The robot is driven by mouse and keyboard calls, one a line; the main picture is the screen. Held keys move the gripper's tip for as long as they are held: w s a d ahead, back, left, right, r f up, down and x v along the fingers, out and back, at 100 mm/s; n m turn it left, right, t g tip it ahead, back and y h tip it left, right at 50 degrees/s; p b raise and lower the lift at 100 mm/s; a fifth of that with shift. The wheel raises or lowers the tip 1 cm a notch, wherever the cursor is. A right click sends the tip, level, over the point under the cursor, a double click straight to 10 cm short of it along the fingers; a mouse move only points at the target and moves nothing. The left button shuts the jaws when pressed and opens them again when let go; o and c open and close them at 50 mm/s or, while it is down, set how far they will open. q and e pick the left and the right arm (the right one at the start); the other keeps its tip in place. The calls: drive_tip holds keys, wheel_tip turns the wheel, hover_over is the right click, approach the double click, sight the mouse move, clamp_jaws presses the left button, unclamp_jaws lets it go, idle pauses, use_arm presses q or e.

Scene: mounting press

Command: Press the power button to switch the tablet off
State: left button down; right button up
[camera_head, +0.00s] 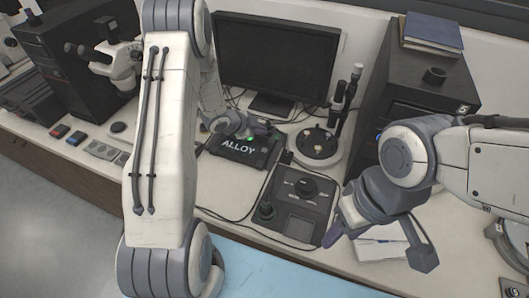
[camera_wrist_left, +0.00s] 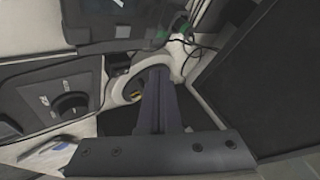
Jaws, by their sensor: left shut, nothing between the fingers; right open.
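The tablet (camera_head: 262,160) is a dark slab showing the white word ALLOY, lying on the bench left of the control box. What looks like its dark edge (camera_wrist_left: 110,32) shows at the top of the left wrist view. A small green spot (camera_head: 264,131) shows near its far right edge; I cannot make out the power button. My left gripper (camera_head: 244,130) is at the tablet's far side, shut and empty; I cannot tell whether it touches. Its fingers (camera_wrist_left: 158,75) are together in the left wrist view. My right gripper (camera_head: 375,246) is open and empty near the bench front, right of the control box.
The control box (camera_head: 322,200) with knobs stands right of the tablet. Behind are a round white stand (camera_head: 335,154), a monitor (camera_head: 275,55) and a dark tower (camera_head: 410,75) with books on top. A microscope (camera_head: 115,60) stands at left. Cables run around the tablet.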

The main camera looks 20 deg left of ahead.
sight(261, 151)
use_arm(q)
wheel_tip(261, 151, down, 7)
drive_tip(key=b, duration=0.5)
use_arm(e)
wheel_tip(261, 151, down, 6)
drive_tip(key=shift+r, duration=0.1)
idle(1.4)
use_arm(q)
drive_tip(key=shift+f+b, duration=0.35)
drive_tip(key=shift+b, duration=0.05)
use_arm(e)
drive_tip(key=shift+f, duration=0.4)
use_arm(q)
drive_tip(key=shift+f+b, duration=0.35)
drive_tip(key=shift+f, duration=0.05)
use_arm(e)
drive_tip(key=shift+f, duration=0.3)
use_arm(q)
drive_tip(key=shift+r, duration=0.1)
use_arm(e)
drive_tip(key=shift+r, duration=0.1)
use_arm(q)
drive_tip(key=shift+r+p, duration=0.7)
drive_tip(key=shift+r, duration=0.05)
use_arm(e)
drive_tip(key=shift+r, duration=0.55)
